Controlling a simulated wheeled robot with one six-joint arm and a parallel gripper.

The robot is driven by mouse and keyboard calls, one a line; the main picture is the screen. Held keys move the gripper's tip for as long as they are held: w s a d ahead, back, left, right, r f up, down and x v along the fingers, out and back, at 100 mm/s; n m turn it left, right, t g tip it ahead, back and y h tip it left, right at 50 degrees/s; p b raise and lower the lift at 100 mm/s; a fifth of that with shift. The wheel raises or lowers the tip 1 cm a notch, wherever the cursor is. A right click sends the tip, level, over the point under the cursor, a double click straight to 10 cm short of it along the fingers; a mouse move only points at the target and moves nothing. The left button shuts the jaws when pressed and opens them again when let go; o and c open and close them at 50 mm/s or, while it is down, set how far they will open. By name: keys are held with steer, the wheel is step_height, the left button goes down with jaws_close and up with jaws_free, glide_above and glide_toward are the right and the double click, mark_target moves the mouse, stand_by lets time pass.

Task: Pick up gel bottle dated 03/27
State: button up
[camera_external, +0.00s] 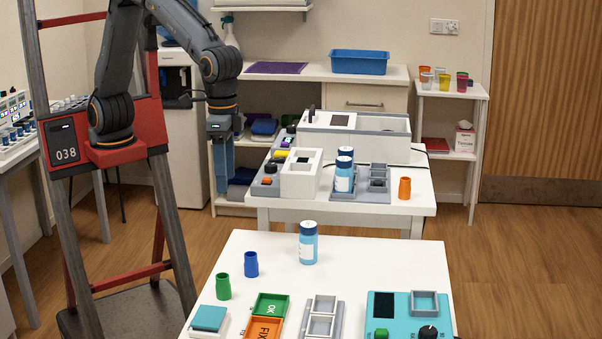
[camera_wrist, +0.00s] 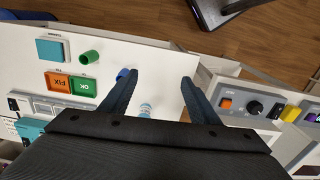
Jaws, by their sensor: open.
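No date is readable on any label. My gripper (camera_external: 222,186) hangs pointing down, left of the tables and apart from the bottles. In the wrist view its fingers (camera_wrist: 160,78) are spread with nothing held between them.
The front table (camera_external: 267,246) holds a green cup (camera_external: 223,286), a blue cup (camera_external: 251,264), green OK and orange FIX trays, a grey rack (camera_external: 322,318) and a teal device (camera_external: 409,318). The rear table carries a white machine (camera_external: 352,139) and an orange cup (camera_external: 404,188).

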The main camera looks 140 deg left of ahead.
mark_target(306, 224)
steer(key=w+a+f+n, duration=0.1)
steer(key=w+a+n, duration=0.1)
steer(key=w+a, duration=0.2)
steer(key=w+a+f+n, duration=0.1)
steer(key=w+a+n, duration=0.2)
steer(key=w+a, duration=0.1)
steer(key=w+a+f+n, duration=0.1)
steer(key=w+a+n, duration=0.2)
steer(key=w, duration=0.3)
steer(key=shift+a+f, duration=0.35)
steer(key=shift+a, duration=0.05)
steer(key=f, duration=0.6)
steer(key=shift+w+a+f+p, duration=0.2)
steer(key=shift+f+p, duration=0.1)
steer(key=shift+f, duration=0.1)
steer(key=shift+w+a+f+p, duration=0.15)
steer(key=shift+f+p, duration=0.3)
steer(key=shift+f, duration=1.1)
steer(key=shift+w+a+f+p, duration=0.1)
steer(key=shift+f+p, duration=0.35)
steer(key=shift+f, duration=1.05)
steer(key=c, duration=1.2)
